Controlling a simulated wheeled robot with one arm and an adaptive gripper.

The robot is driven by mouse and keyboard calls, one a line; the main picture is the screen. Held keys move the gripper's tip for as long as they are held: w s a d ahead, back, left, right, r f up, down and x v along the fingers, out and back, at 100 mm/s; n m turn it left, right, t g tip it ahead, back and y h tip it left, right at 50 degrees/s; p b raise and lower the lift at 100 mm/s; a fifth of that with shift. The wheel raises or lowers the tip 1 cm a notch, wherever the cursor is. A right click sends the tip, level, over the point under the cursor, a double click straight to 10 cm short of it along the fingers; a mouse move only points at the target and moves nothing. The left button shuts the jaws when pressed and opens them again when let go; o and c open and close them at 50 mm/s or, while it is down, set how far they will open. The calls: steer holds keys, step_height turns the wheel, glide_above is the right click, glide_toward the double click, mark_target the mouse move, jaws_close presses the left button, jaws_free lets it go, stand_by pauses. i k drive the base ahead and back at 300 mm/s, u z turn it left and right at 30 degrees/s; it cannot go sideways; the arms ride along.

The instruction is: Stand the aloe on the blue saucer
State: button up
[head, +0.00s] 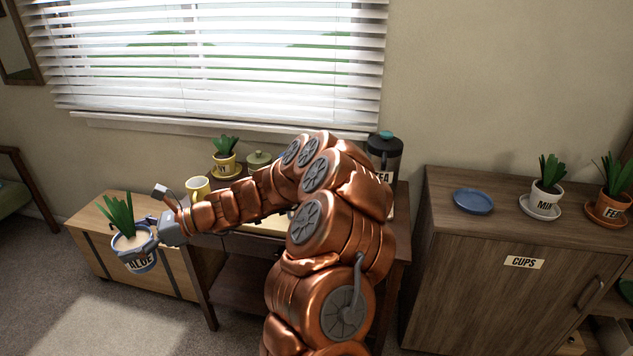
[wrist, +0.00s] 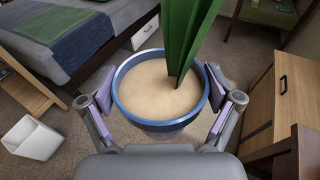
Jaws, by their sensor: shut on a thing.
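The aloe (head: 120,217) is a green spiky plant in a blue-rimmed pot labelled ALOE, at the left of the head view. My gripper (head: 138,246) is shut on the aloe's pot and holds it upright in the air, in front of a low wooden cabinet. In the wrist view the pot (wrist: 162,126) with pale soil sits between both fingers of my gripper (wrist: 165,105). The blue saucer (head: 473,201) lies empty on top of the brown cabinet at the right, far from my gripper.
The brown cabinet (head: 462,243) labelled CUPS also bears a potted plant labelled MIN (head: 547,187) and one labelled FE (head: 613,191), right of the blue saucer.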

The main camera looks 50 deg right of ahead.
mark_target(472, 203)
steer(key=u, duration=0.15)
steer(key=k, duration=1.35)
steer(key=z, duration=1.45)
steer(key=i, duration=1)
steer(key=z, duration=0.05)
